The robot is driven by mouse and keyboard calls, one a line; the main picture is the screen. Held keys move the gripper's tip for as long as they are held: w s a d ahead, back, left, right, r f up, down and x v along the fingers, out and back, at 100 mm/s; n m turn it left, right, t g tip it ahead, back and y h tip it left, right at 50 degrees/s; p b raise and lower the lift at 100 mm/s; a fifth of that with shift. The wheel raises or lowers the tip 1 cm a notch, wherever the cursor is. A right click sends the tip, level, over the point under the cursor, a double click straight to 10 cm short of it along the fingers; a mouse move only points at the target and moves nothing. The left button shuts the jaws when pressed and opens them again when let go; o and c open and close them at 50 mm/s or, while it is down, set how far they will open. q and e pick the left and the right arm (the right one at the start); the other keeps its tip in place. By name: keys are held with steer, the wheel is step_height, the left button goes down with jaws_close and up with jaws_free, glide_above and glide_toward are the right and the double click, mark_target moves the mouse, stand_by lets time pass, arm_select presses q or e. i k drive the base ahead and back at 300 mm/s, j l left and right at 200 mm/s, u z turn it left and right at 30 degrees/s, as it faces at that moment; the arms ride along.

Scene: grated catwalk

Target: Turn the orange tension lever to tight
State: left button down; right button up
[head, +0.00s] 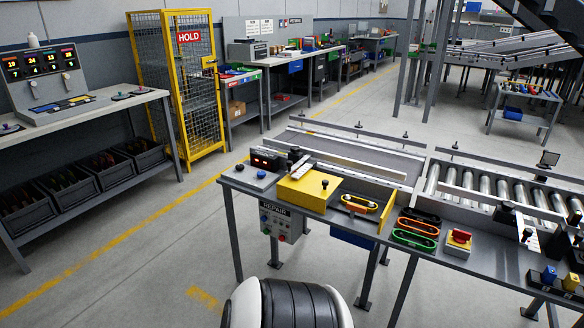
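The front bench (262,189) carries a yellow box (308,188) with a dark arm-like part at its back. Right of the box is a grey recess with an orange-yellow oval loop (359,203) and dark round parts inside it. I cannot make out a distinct orange tension lever, nor a tight mark; the loop's details are too small. Neither of my grippers is in view.
A dark box with a red display (266,159) sits at the bench's left. Behind run a flat conveyor (345,152) and rollers (482,190). The floor left of the bench is clear.

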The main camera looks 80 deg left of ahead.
mark_target(353, 208)
steer(key=u, duration=2.15)
steer(key=i+l+u, duration=0.1)
steer(key=i, duration=0.1)
